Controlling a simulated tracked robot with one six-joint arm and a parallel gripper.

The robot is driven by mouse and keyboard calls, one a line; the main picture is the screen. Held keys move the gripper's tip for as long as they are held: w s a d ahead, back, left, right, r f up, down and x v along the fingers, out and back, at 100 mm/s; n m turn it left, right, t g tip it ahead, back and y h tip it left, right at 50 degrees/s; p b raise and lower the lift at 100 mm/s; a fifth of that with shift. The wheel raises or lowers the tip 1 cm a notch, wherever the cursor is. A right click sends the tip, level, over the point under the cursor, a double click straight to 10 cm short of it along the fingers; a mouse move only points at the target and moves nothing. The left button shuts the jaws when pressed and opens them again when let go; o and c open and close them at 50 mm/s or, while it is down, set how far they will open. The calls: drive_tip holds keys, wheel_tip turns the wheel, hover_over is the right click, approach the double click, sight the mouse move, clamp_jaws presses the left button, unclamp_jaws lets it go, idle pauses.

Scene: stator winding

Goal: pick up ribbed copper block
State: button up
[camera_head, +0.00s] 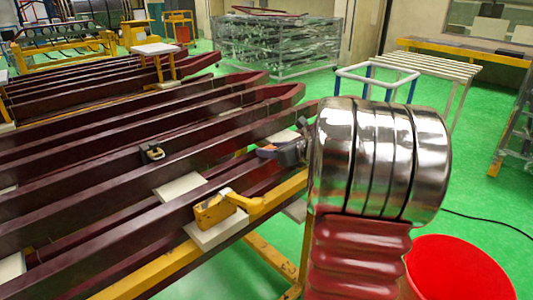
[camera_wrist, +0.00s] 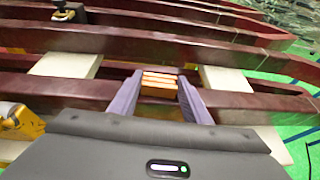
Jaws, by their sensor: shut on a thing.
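The ribbed copper block (camera_wrist: 159,83) shows in the wrist view as a small orange-brown block with pale stripes across its top. It sits between the two grey-purple fingers of my gripper (camera_wrist: 161,78), which is shut on it. Behind it is a dark red bar, and I cannot tell whether the block touches anything below. In the head view my gripper (camera_head: 272,151) is a small dark shape at the bars, partly hidden by my shiny arm.
Long dark red bars (camera_head: 110,160) lie in rows on yellow supports with white pads (camera_head: 180,187). A red bucket (camera_head: 458,270) stands at lower right. Green floor is open beyond.

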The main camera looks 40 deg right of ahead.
drive_tip(key=shift+r, duration=0.15)
wheel_tip(320, 180, up, 10)
idle(0.4)
idle(0.4)
drive_tip(key=shift+s, duration=0.1)
